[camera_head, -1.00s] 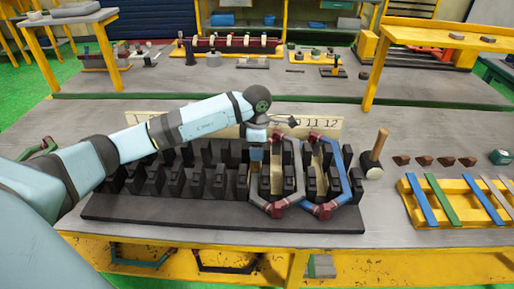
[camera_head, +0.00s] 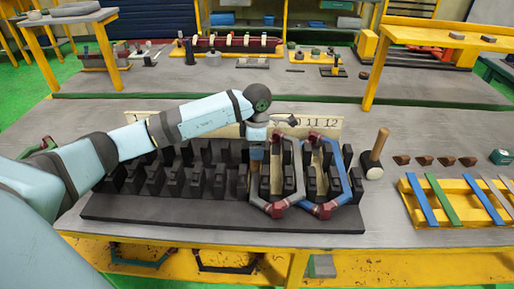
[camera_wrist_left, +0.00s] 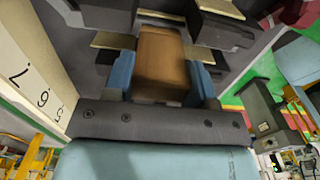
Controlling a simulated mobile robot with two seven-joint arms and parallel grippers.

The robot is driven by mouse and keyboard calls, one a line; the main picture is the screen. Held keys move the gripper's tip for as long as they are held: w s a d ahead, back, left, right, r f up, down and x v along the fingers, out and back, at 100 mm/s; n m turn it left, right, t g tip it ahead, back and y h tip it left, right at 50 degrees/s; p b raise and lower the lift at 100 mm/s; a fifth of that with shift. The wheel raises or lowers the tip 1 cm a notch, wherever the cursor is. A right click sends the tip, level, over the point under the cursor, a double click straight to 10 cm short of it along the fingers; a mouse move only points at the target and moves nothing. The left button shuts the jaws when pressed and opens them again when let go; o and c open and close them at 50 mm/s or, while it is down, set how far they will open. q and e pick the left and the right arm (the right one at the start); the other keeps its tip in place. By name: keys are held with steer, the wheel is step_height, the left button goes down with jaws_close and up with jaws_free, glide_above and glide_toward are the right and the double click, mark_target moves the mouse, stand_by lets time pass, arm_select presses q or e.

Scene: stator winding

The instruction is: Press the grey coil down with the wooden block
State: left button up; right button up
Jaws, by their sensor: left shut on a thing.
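My left gripper (camera_head: 257,144) points down over the black slotted stator (camera_head: 130,212). It is shut on the brown wooden block (camera_head: 256,154), which also shows between the blue fingers in the left wrist view (camera_wrist_left: 161,62). The grey coil (camera_head: 259,201), with dark red corners, lies among the black teeth just below and right of the block. Part of its left side is hidden by teeth and the gripper. I cannot tell whether the block touches the coil. My right gripper is not in view.
A blue coil (camera_head: 347,170) with red corners sits to the right of the grey one. A wooden-handled mallet (camera_head: 378,148) stands right of the stator. A numbered board (camera_head: 325,124) is behind. A yellow rack (camera_head: 440,213) holds coloured strips at right.

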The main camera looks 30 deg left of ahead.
arm_select(q)
steer(key=shift+r+p, duration=2.5)
steer(key=shift+r, duration=2.9)
